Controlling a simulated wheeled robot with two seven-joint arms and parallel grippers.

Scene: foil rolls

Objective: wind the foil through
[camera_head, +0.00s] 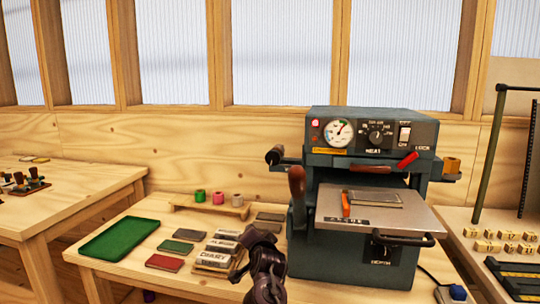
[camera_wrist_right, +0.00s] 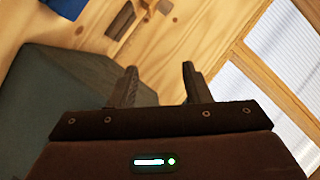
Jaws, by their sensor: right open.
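The dark teal foil press (camera_head: 365,250) stands at the centre of the head view. A gold foil roll (camera_head: 452,165) sits on its right side arm, and a dark spool (camera_head: 273,155) sticks out on its left. I cannot make out any foil strip between them. In the right wrist view my right gripper (camera_wrist_right: 158,82) is open and empty. A teal surface (camera_wrist_right: 60,100), apparently the press, lies beside its fingers. A dark part of one of my arms (camera_head: 264,268) rises at the bottom of the head view, left of the press. No left gripper can be made out.
A metal frame (camera_head: 487,155) stands right.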

